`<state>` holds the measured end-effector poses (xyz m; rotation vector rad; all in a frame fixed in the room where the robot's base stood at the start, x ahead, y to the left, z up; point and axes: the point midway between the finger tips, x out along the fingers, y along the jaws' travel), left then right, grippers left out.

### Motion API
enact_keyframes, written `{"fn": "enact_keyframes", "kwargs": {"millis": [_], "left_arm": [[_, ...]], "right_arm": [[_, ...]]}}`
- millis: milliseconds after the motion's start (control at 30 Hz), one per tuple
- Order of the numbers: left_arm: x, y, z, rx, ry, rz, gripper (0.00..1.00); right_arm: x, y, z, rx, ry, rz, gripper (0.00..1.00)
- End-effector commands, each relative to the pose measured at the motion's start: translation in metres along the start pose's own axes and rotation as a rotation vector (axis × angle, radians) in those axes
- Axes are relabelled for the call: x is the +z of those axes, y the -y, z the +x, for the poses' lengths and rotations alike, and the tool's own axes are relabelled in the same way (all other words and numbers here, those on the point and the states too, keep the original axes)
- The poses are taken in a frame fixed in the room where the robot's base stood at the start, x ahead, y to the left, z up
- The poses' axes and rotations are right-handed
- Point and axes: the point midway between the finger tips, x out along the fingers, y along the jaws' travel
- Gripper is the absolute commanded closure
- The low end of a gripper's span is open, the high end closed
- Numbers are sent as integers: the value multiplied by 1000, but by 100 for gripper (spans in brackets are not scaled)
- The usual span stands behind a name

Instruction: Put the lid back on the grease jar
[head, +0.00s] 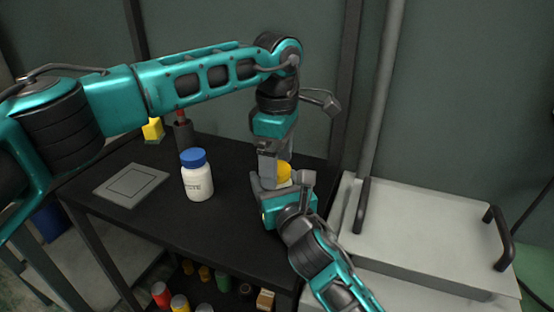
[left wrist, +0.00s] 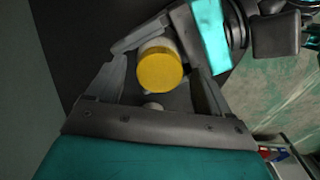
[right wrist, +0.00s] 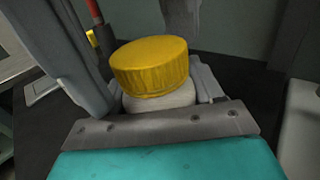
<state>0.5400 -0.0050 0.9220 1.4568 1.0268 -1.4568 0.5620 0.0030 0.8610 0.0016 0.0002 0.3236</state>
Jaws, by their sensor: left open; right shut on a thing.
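The grease jar is a small white jar (head: 283,184) with a yellow lid (head: 284,170). In the right wrist view the lid (right wrist: 150,67) sits on top of the white jar body (right wrist: 160,101), looking slightly tilted with the view. My right gripper (head: 278,187) is shut on the jar body, near the table's right side. My left gripper (head: 275,165) comes down from above and is open. In the left wrist view the lid (left wrist: 160,69) lies between its spread fingers, with gaps beside it. The lid's seating on the far side is hidden.
A white bottle with a blue cap (head: 198,182) stands left of the grippers on the black table (head: 160,215). A grey square pad (head: 131,184), a yellow block (head: 153,129) and a dark holder (head: 183,135) are farther left. A pale chest with black handles (head: 420,235) stands at right.

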Motion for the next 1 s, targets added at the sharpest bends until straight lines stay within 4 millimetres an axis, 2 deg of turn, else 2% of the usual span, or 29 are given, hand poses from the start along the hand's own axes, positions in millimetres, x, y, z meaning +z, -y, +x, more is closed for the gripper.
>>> {"fn": "enact_keyframes", "kwargs": {"millis": [233,367,800,1000], "left_arm": [[0,0,-1,0,0,-1,19],[0,-1,-11,3,-1,-2,19],[0,0,-97,3,-1,-1,19],[0,0,-118,2,0,-1,19]], "right_arm": [[-2,0,0,-1,-3,0,100],[-2,0,0,-1,-3,0,100],[-2,0,0,-1,-3,0,100],[-2,0,0,-1,-3,0,100]]}}
